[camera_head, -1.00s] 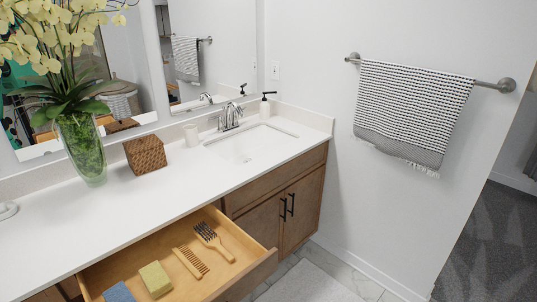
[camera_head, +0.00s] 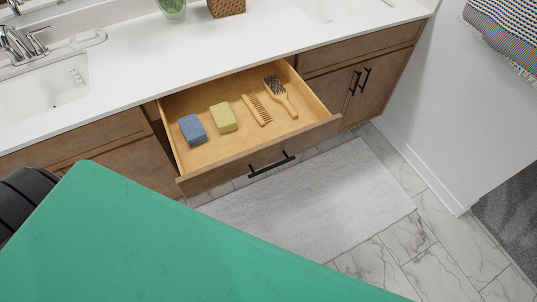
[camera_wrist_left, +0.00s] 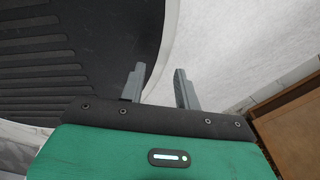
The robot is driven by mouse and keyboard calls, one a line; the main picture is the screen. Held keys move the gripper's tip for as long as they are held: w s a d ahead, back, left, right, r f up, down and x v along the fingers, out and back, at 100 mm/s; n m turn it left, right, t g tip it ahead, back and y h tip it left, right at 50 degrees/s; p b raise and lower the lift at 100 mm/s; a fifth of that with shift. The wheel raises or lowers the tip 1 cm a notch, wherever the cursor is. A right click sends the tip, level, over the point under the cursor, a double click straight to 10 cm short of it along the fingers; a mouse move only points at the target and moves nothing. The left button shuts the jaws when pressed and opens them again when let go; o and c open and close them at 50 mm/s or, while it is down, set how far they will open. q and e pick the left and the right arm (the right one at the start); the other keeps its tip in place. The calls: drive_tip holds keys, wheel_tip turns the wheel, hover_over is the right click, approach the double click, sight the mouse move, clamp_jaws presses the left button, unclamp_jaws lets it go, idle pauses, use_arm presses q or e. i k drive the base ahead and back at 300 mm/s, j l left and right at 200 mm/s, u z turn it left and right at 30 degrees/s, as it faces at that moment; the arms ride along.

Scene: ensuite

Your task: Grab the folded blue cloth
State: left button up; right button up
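The folded blue cloth (camera_head: 192,131) lies in the left part of the open drawer (camera_head: 262,155), beside a folded yellow cloth (camera_head: 223,117). My left gripper (camera_wrist_left: 160,82) shows in the left wrist view with its two fingers apart and nothing between them. It is over the floor area near a white rug and away from the cloth, which is not in that view. In the head view a large green part of mine fills the bottom, and neither gripper's fingers show. My right gripper is not seen.
A wooden comb (camera_head: 257,109) and a hairbrush (camera_head: 280,95) lie further right in the drawer. The drawer front has a black handle (camera_head: 271,165). The white counter (camera_head: 145,62) overhangs the drawer's back. A white rug (camera_head: 315,200) lies on the tiled floor below.

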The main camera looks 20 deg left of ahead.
sight(191, 128)
drive_tip(key=u, duration=1.4)
drive_tip(key=i+j+z, duration=0.3)
drive_tip(key=z, duration=0.15)
drive_tip(key=i+j+z, duration=0.45)
